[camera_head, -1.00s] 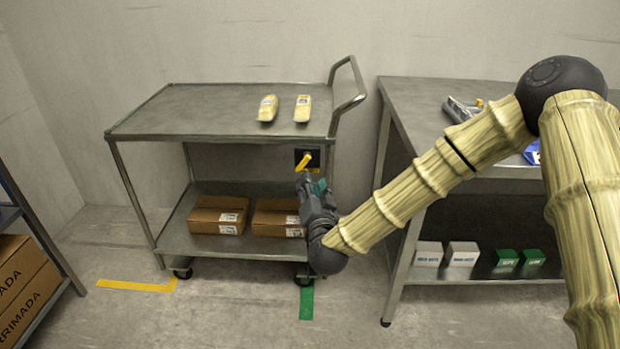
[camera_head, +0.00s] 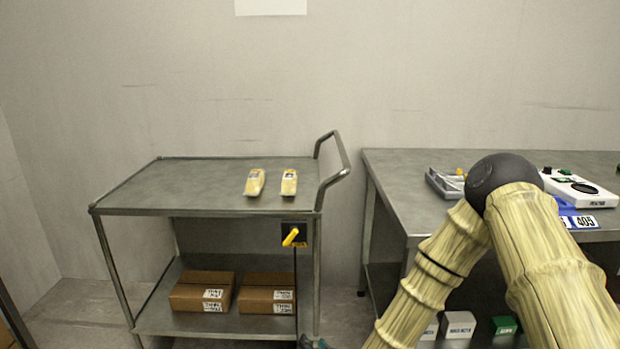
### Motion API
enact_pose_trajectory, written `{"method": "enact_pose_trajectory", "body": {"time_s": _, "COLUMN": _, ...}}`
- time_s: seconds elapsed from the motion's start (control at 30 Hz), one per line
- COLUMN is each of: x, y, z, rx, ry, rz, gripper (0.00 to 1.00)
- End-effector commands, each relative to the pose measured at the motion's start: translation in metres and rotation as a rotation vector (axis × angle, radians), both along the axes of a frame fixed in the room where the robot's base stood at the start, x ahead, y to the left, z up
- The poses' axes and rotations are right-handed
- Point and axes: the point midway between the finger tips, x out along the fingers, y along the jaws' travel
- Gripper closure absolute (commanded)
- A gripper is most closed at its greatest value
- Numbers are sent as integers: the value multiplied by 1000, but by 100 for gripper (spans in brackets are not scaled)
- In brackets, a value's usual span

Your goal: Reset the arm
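My arm, with bamboo-patterned links and a dark elbow, reaches down the right side of the head view and leaves it at the bottom edge. Only a small dark and teal sliver of my gripper (camera_head: 311,343) shows at the bottom edge, below the cart's right end. Its fingers cannot be made out, so its opening and anything in it are hidden. The metal cart (camera_head: 150,194) stands left of my arm. A yellow handle (camera_head: 290,237) on a dark plate is fixed under the cart's top at the right, apart from the visible sliver.
Two yellow-topped packs (camera_head: 255,182) (camera_head: 289,183) lie on the cart's top. Two cardboard boxes (camera_head: 188,297) (camera_head: 257,299) sit on its lower shelf. A metal table (camera_head: 395,190) at right holds a grey tray (camera_head: 440,184) and a white device (camera_head: 575,190), close to my elbow.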

Motion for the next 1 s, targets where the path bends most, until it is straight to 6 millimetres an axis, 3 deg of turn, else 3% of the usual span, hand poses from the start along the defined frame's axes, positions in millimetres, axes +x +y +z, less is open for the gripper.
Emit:
{"method": "enact_pose_trajectory", "body": {"time_s": 0.03, "x": -19, "y": -8, "z": -23, "rx": -30, "ry": 60, "rz": 17, "gripper": 63}}
{"method": "enact_pose_trajectory", "body": {"time_s": 0.2, "x": -83, "y": -41, "z": -90, "rx": -123, "ry": 261, "rz": 66, "gripper": 63}}
{"method": "enact_pose_trajectory", "body": {"time_s": 0.5, "x": -214, "y": -119, "z": -172, "rx": -282, "ry": 631, "rz": 118, "gripper": 63}}
{"method": "enact_pose_trajectory", "body": {"time_s": 0.7, "x": -292, "y": -169, "z": -195, "rx": -369, "ry": 842, "rz": 129, "gripper": 63}}
{"method": "enact_pose_trajectory", "body": {"time_s": 1.0, "x": -378, "y": -223, "z": -199, "rx": -458, "ry": 1073, "rz": 124, "gripper": 63}}
